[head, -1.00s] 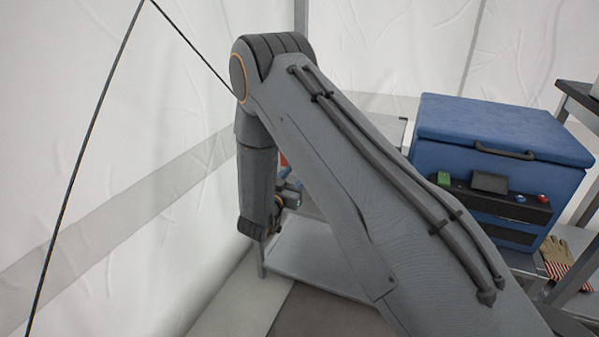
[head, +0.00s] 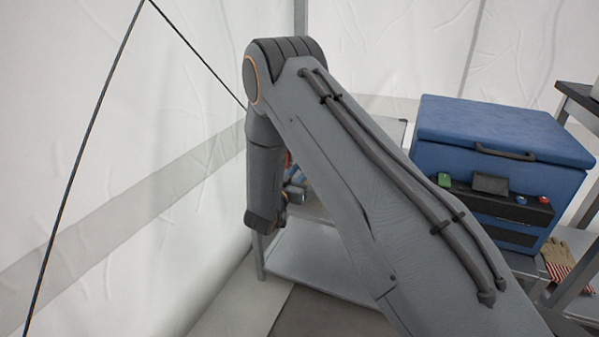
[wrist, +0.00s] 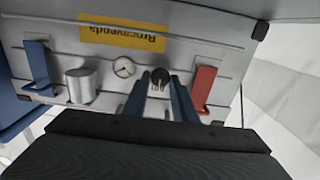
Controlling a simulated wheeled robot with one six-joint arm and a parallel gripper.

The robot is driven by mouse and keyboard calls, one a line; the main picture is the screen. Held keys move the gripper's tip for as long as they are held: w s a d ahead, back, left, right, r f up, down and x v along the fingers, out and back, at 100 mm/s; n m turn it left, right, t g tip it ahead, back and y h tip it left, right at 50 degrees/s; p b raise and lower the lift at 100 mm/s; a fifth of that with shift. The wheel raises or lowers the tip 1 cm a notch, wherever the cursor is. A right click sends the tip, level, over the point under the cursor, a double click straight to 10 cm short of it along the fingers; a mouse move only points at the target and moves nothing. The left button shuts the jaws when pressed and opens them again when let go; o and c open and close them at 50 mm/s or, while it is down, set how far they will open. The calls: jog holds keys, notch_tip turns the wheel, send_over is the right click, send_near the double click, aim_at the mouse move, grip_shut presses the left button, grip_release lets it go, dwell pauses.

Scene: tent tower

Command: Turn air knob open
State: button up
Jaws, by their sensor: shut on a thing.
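White marks show near the knob's lower edge but are too small to read. In the head view my arm hides the panel and knob, and the gripper tips are not visible.
In the wrist view a silver cylinder (wrist: 81,85), a blue bracket (wrist: 37,68) and a yellow label (wrist: 123,36) are on the panel. In the head view a blue cooler box (head: 505,130) stands right, and gloves (head: 560,258) lie beside it. White tent walls close in on the left.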

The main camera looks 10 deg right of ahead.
jog(key=shift+n, duration=0.3)
jog(key=n+p, duration=0.2)
jog(key=n, duration=0.5)
jog(key=n+p, duration=0.2)
jog(key=n, duration=0.6)
jog(key=n+p, duration=0.2)
jog(key=n, duration=0.6)
jog(key=shift+w+a+f, duration=0.1)
jog(key=shift+a+f, duration=0.15)
jog(key=shift+a, duration=0.05)
jog(key=shift+n, duration=0.3)
jog(key=o, duration=1)
jog(key=shift+a, duration=0.1)
jog(key=shift+d, duration=0.2)
